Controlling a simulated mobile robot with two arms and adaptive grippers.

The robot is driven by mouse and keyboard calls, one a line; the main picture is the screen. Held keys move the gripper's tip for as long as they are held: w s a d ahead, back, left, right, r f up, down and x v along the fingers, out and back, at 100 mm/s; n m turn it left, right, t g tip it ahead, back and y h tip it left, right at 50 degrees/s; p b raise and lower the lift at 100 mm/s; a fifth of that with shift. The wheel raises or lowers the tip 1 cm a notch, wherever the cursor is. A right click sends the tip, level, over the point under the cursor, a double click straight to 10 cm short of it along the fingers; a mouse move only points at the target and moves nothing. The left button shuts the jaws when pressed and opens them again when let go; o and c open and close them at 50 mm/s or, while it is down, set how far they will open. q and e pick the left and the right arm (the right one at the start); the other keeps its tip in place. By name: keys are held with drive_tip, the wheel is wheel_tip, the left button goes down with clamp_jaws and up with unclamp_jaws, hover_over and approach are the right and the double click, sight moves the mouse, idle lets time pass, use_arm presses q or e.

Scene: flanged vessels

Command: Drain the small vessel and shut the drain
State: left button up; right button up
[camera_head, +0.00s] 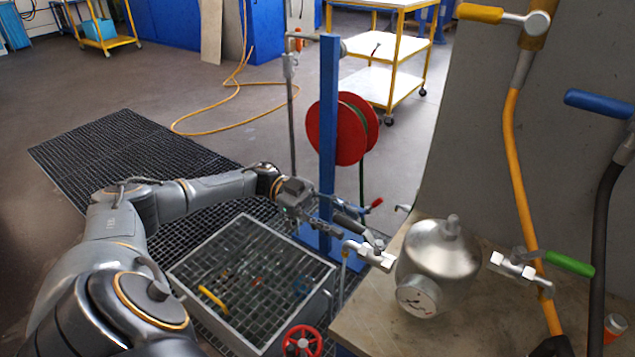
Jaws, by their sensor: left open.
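The small vessel (445,262) is a shiny steel tank with a round gauge (418,297) on its front, standing on a bench at right. A valve (368,255) with a dark lever (350,224) sits on its left side, with a pipe bending down toward the grated tray (235,275). A valve with a green lever (570,263) sits on its right side. My left gripper (322,220) is open just left of the dark lever. I cannot tell whether it touches the lever. No liquid flow is visible.
A blue post (329,140) with a red hose reel (337,130) stands behind my left gripper. A red-handled valve (374,204) is close by. A red handwheel (301,341) is at the tray's front. Yellow-handled (482,13) and blue-handled (598,103) valves hang at right.

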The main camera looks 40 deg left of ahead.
use_arm(q)
drive_tip(key=s+a, duration=0.1)
drive_tip(key=a, duration=0.8)
drive_tip(key=shift+a, duration=0.15)
